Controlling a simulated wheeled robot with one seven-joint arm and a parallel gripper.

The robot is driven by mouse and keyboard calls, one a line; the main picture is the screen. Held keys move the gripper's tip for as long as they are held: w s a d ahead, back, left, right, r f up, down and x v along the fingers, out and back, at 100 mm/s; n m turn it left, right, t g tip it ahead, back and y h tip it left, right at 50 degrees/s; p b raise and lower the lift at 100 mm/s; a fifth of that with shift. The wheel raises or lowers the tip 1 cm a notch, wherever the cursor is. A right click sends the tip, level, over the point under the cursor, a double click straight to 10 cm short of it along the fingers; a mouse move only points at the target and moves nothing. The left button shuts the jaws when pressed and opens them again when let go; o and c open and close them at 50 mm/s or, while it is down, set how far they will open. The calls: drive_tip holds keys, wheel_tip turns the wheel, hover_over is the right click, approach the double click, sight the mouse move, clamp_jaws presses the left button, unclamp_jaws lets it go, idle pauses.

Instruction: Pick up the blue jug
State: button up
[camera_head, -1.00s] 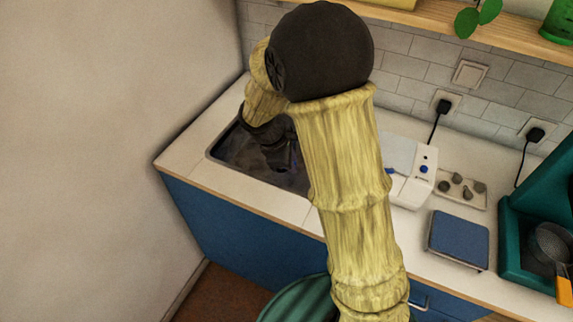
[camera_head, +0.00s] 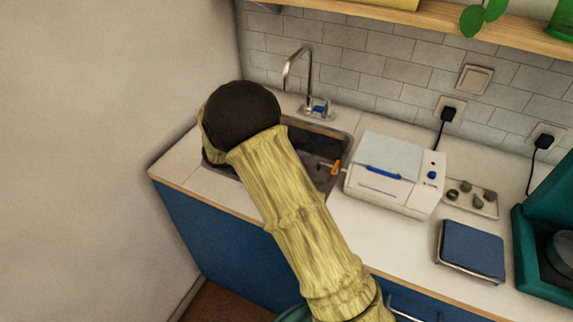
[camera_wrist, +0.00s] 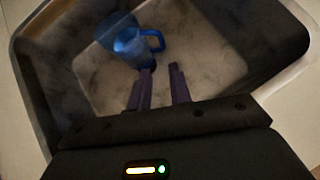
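The blue jug (camera_wrist: 122,40) is in the sink in the wrist view, see-through, with its handle (camera_wrist: 154,40) toward the right. My gripper (camera_wrist: 162,68) is open, with a gap between its two dark fingers. Its left fingertip is just below the handle in the picture; I cannot tell whether they touch. Nothing shows between the fingers. In the head view my arm hides the gripper, and I cannot make out the jug there.
The sink (camera_head: 345,128) has raised walls around the jug, and a tap (camera_head: 308,70) stands behind it. A small orange object (camera_head: 336,167) is at the sink's right side. A white appliance (camera_head: 385,172) and a blue scale (camera_head: 471,250) stand further right. A wall is at the left.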

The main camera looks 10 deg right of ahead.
drive_tip(key=x, duration=0.8)
drive_tip(key=shift+d+f, duration=0.1)
drive_tip(key=shift+f, duration=0.1)
drive_tip(key=shift+w+d+f, duration=0.15)
drive_tip(key=shift+d, duration=0.05)
drive_tip(key=x, duration=0.5)
drive_tip(key=shift+d+p, duration=0.15)
drive_tip(key=shift+p, duration=0.25)
clamp_jaws()
